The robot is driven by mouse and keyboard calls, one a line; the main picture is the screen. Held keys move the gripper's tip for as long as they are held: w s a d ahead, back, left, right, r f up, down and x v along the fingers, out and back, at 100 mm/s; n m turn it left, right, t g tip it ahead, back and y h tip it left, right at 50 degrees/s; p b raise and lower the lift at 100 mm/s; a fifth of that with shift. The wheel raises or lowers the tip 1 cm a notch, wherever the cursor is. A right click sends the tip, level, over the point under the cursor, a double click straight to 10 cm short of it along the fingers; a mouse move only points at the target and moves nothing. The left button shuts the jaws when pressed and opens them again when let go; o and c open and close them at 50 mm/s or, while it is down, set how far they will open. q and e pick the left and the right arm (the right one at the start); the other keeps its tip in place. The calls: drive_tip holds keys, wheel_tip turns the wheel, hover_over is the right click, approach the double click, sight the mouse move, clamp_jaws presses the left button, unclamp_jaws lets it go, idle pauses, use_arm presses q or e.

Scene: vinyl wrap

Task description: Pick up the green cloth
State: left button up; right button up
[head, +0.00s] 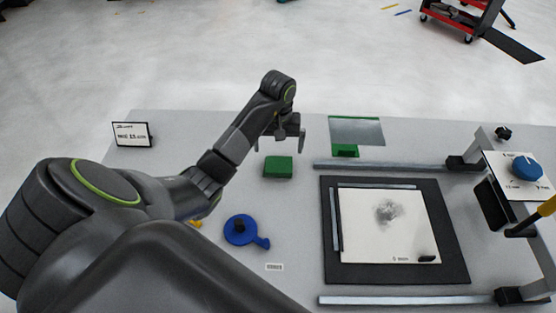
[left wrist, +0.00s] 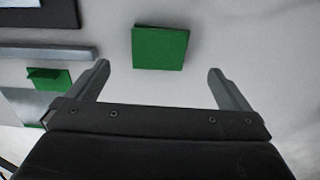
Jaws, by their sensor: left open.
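The green cloth (head: 278,166) is a folded square pad lying flat on the grey table. In the left wrist view the cloth (left wrist: 160,47) lies beyond the fingertips, roughly midway between them. My left gripper (head: 290,136) is open and empty above the table, just behind the cloth in the head view. Its two fingers also show in the left wrist view (left wrist: 158,75), spread wider than the cloth and apart from it. My right gripper is not in view.
A green-edged film sheet (head: 357,131) and a metal rail (head: 390,165) lie right of the cloth. A black mat with a white panel (head: 386,222) lies nearer. A blue round tool (head: 240,230) lies in front. A small sign (head: 132,134) stands at the left.

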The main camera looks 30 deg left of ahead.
sight(278, 164)
use_arm(q)
wheel_tip(278, 164, down, 4)
drive_tip(key=b, duration=0.2)
drive_tip(key=shift+r+b, duration=0.25)
drive_tip(key=shift+b, duration=0.05)
drive_tip(key=shift+f+b, duration=0.5)
drive_tip(key=shift+f, duration=0.1)
drive_tip(key=shift+w+a+f+b, duration=0.1)
drive_tip(key=shift+f+b, duration=0.35)
drive_tip(key=shift+f, duration=0.05)
drive_tip(key=shift+f+p, duration=0.15)
drive_tip(key=shift+p, duration=0.7)
wheel_tip(278, 164, down, 2)
drive_tip(key=shift+w+a+f, duration=0.1)
drive_tip(key=shift+w, duration=0.05)
drive_tip(key=shift+f, duration=0.3)
drive_tip(key=shift+c, duration=0.3)
